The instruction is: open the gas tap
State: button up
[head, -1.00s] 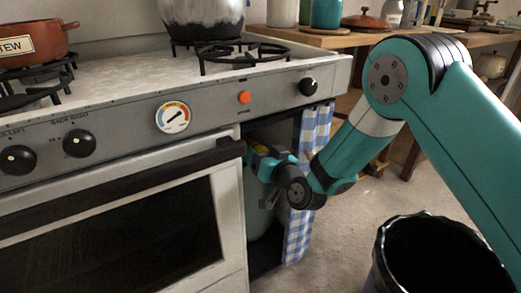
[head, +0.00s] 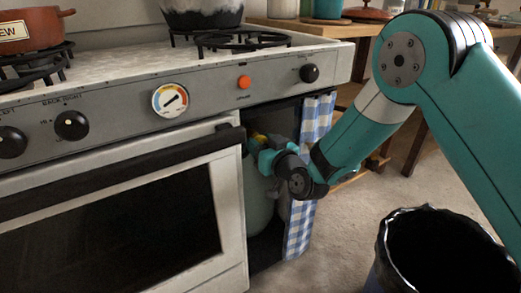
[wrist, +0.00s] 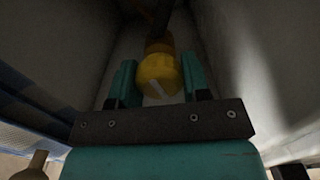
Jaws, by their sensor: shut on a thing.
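The gas tap is a yellow knob (wrist: 158,72) with a pale mark on its face, seen in the wrist view between my fingers. In the head view a bit of its yellow (head: 259,136) shows above my gripper (head: 262,148). My gripper (wrist: 155,80) is shut on the tap, one teal finger on each side. The tap is at the top of a pale green gas cylinder (head: 258,205), which stands in the dark recess right of the oven. My gripper hides part of the tap and cylinder top in the head view.
A blue checked curtain (head: 301,225) hangs at the recess's right side, close to my wrist. The oven door (head: 110,215) and its dark handle (head: 120,172) are on the left. A black bin (head: 435,250) stands at front right, with bare floor between.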

jog(key=n+b, duration=0.3)
jog(key=b, duration=0.1)
jog(key=shift+a+f+n, duration=0.1)
jog(key=shift+f+n, duration=0.15)
jog(key=shift+n, duration=0.15)
jog(key=n+b, duration=0.4)
jog(key=shift+s+n+b, duration=0.1)
jog(key=shift+n+b, duration=0.2)
jog(key=shift+b, duration=0.05)
jog(key=n+b, duration=0.3)
jog(key=shift+a+r+n+b, duration=0.15)
jog(key=shift+n+b, duration=0.95)
jog(key=shift+n, duration=1)
jog(key=shift+s, duration=0.1)
jog(key=o, duration=0.9)
jog(key=shift+o, duration=0.2)
jog(key=shift+d+r, duration=0.1)
jog(key=shift+d, duration=0.1)
